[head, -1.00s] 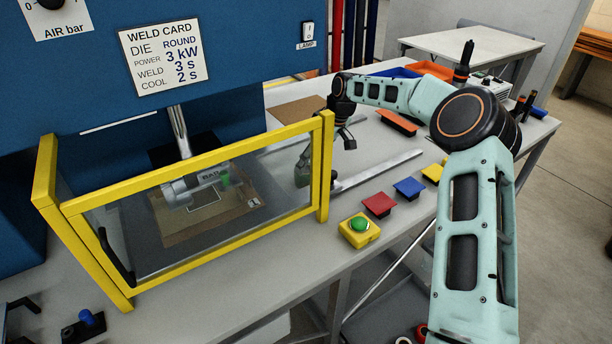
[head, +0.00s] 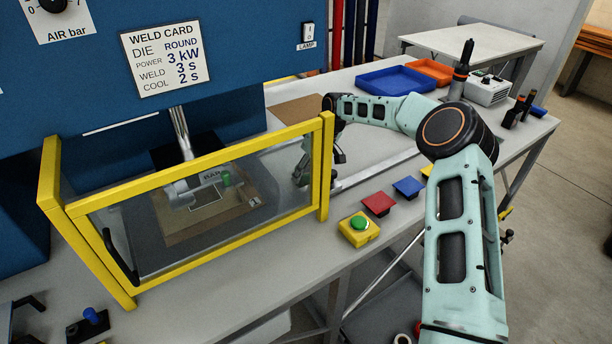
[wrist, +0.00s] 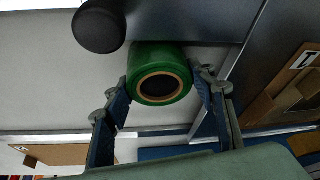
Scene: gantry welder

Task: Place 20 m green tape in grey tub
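The green tape (wrist: 136,75) is a thick roll with a tan core around a dark hole, seen end-on in the wrist view. My gripper (wrist: 161,78) has a blue-padded finger on each side of the roll, and both fingertips appear to touch its sides.
The yellow-framed clear guard (head: 200,181) stands close on the left. A green button box (head: 359,230), red block (head: 378,204) and blue block (head: 408,187) line the bench front. Blue (head: 396,80) and orange (head: 431,70) trays stand behind.

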